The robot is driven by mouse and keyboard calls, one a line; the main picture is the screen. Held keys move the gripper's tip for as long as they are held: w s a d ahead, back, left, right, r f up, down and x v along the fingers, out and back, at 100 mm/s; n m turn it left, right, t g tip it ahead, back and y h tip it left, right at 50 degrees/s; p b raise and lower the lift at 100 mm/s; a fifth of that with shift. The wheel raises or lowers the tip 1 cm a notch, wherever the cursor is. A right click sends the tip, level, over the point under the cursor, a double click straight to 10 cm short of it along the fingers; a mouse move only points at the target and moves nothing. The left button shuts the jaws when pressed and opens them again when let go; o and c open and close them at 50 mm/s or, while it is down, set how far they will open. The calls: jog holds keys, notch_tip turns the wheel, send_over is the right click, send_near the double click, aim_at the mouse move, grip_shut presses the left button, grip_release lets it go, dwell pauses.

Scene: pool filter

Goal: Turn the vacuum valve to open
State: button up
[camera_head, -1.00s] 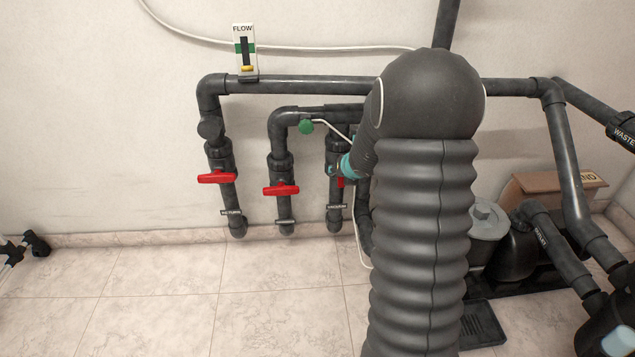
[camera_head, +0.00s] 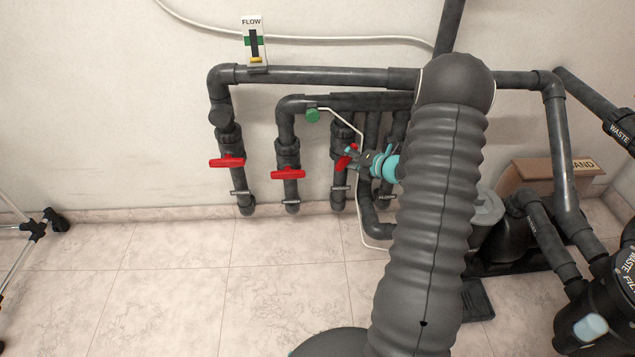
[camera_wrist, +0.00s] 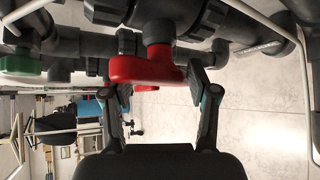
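The vacuum valve is the third valve from the left, with a red handle (camera_head: 347,157) on a dark pipe. The handle sits at a slant in the head view. In the wrist view the red handle (camera_wrist: 145,70) is large, just ahead of my fingertips. My gripper (camera_wrist: 158,82) has its two fingers spread apart, one near each end of the handle. I cannot tell whether they touch it. In the head view my gripper (camera_head: 358,160) is beside the handle, coming from the right, and partly overlaps the valve.
Two other red-handled valves, left (camera_head: 227,161) and middle (camera_head: 288,173), have handles crosswise to their pipes. A green knob (camera_head: 312,116) and a thin white tube are close by. A flow gauge (camera_head: 253,42) is on the top pipe.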

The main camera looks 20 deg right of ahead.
jog(key=m+t+y+b, duration=0.1)
jog(key=b, duration=0.1)
jog(key=f+m+t+y+b, duration=0.1)
jog(key=m+b, duration=0.1)
jog(key=shift+d+f+t+y, duration=0.1)
jog(key=shift+t+y, duration=0.3)
jog(key=v, duration=1.4)
jog(key=s+a+r+n+g+p, duration=0.1)
jog(key=s+a+r+n+g, duration=0.1)
jog(key=a+r+n+g, duration=0.2)
jog(key=s+a+r+n+g+y+p, duration=0.1)
jog(key=s+a+r+n+g, duration=0.2)
jog(key=a+n, duration=0.7)
jog(key=s+a+r+n+g+p, duration=0.1)
jog(key=s+a+r+n+g, duration=0.2)
jog(key=a+r+n, duration=0.4)
jog(key=a+n+g, duration=0.1)
jog(key=a, duration=0.2)
jog(key=shift+s+r+g+y, duration=0.25)
jog(key=shift+r+g+y, duration=0.15)
